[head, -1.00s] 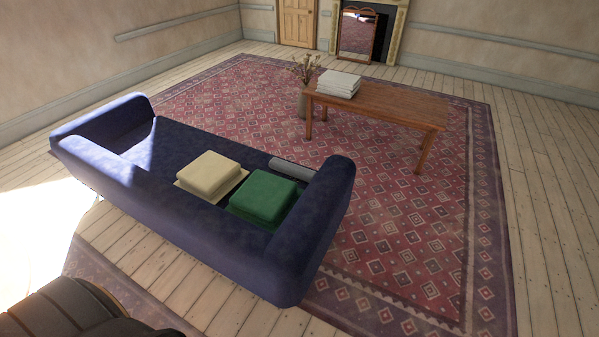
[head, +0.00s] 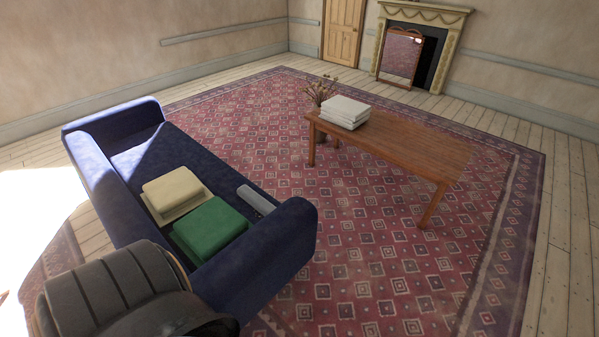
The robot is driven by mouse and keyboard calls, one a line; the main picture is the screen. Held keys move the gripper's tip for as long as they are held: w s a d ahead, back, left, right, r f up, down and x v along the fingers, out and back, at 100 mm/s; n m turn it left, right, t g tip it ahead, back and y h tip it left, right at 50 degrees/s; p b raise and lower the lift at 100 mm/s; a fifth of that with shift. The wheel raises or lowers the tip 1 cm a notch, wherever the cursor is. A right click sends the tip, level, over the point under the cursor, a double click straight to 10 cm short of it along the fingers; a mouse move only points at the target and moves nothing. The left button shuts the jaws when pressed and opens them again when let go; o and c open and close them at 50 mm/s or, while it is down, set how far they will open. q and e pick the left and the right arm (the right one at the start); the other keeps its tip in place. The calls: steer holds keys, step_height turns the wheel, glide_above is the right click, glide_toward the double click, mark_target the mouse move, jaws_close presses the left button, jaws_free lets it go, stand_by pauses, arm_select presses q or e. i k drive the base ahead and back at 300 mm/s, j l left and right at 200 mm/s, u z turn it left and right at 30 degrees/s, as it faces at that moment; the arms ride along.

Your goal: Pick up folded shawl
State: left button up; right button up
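I cannot tell for sure which cloth is the shawl. A cream folded stack (head: 172,190) and a green folded stack (head: 212,229) lie side by side on the seat of the blue sofa (head: 262,245). A white folded stack (head: 345,111) lies on the left end of the wooden table (head: 400,143). Neither of my grippers is in view. A dark, ribbed part at the lower left looks like part of my own body and hides some of the sofa.
A pale grey roll (head: 256,199) lies on the sofa beside the green stack. A vase with dried flowers (head: 319,95) stands behind the table's left end. The patterned rug (head: 365,265) is clear between sofa and table. A mirror (head: 400,56) leans at the fireplace.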

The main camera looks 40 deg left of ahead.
mark_target(260, 203)
steer(key=i, duration=0.6)
steer(key=i+l+u, duration=0.15)
steer(key=i, duration=0.45)
steer(key=i+l, duration=0.1)
steer(key=i, duration=0.45)
steer(key=i+u, duration=0.25)
steer(key=u, duration=0.25)
steer(key=i+u, duration=0.3)
steer(key=u, duration=0.2)
steer(key=i+l+u, duration=0.2)
steer(key=u, duration=0.25)
steer(key=i+l+u, duration=0.2)
steer(key=u, duration=0.3)
steer(key=i+l+u, duration=0.15)
steer(key=l+u, duration=0.35)
steer(key=j, duration=0.1)
